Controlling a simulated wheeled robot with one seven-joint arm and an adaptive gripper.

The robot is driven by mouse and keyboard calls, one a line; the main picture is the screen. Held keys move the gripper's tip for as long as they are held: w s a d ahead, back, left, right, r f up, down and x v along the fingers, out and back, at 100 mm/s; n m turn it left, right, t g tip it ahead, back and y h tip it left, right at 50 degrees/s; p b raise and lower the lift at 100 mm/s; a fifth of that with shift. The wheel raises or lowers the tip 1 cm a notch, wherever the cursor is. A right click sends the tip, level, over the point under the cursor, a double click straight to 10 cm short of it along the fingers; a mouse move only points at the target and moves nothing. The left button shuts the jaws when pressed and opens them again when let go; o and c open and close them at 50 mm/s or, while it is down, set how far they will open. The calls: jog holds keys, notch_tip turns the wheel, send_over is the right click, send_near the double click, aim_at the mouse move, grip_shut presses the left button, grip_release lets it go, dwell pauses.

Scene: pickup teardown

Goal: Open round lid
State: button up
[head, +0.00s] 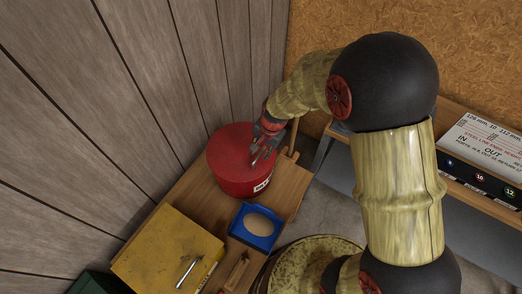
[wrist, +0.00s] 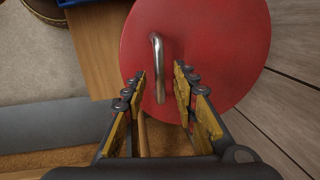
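A red round container with a red round lid (head: 232,158) stands on the wooden table against the plank wall. In the wrist view the red lid (wrist: 212,38) fills the upper middle and carries a curved metal handle (wrist: 158,66). My gripper (head: 262,153) is above the lid's right part in the head view. In the wrist view my gripper (wrist: 160,78) is open, with one finger on each side of the handle's lower end. The gap between the fingers holds nothing that I can see gripped. Whether the fingertips touch the lid cannot be told.
A blue tray (head: 236,229) with an oval tan thing sits in front of the container. The plank wall (head: 110,120) is close behind the container. A white labelled box (head: 480,145) is at right.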

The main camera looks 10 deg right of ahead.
grip_shut()
dwell(0.9)
